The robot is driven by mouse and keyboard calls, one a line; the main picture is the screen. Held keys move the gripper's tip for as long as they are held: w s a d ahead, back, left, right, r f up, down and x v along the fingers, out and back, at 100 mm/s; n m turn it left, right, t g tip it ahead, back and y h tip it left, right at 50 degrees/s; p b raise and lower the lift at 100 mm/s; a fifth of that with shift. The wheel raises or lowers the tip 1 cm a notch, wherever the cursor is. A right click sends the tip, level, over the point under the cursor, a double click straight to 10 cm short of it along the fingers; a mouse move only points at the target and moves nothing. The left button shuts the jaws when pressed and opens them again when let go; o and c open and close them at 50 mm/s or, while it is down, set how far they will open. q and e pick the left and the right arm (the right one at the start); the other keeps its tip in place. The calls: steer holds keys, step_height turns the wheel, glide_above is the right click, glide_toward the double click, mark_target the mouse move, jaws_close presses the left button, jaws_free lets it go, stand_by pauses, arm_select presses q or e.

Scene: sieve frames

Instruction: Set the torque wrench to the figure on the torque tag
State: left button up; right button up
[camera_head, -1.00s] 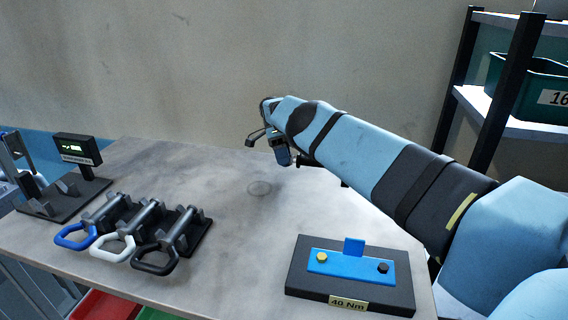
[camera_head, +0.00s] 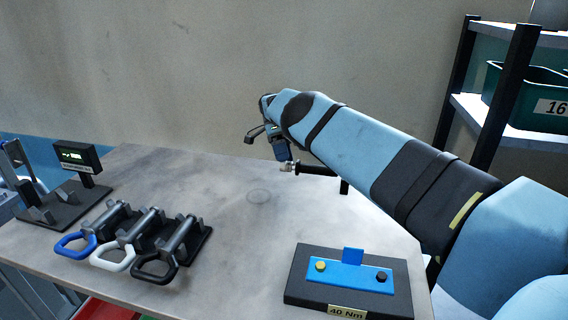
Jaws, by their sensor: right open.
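The torque tag (camera_head: 346,312) reads "40 Nm" on the front of a dark block (camera_head: 295,285). A dark bar with a small metallic head (camera_head: 288,167), which looks like the torque wrench, lies level at the back of the table, partly hidden behind my right arm. A short dark post shows under its right end. My right gripper (camera_head: 281,151) is open, seen from behind, just above the metallic head. I cannot tell whether they touch. The wrench's setting is too small or hidden to read. My left gripper is out of view.
The block carries a blue plate (camera_head: 349,275) with a yellow and a black knob. Three tools with blue, white and black loop handles (camera_head: 155,267) lie in a rack at the left front. A lit display unit (camera_head: 77,156) stands behind. The table's middle is clear.

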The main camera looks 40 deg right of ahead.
step_height(320, 180, up, 8)
steer(key=p, duration=0.3)
arm_select(q)
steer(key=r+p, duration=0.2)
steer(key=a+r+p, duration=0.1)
steer(key=p, duration=0.1)
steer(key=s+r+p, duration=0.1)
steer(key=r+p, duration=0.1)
steer(key=p, duration=0.1)
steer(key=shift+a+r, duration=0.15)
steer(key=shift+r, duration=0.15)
arm_select(e)
step_height(320, 180, up, 8)
steer(key=shift+s, duration=0.1)
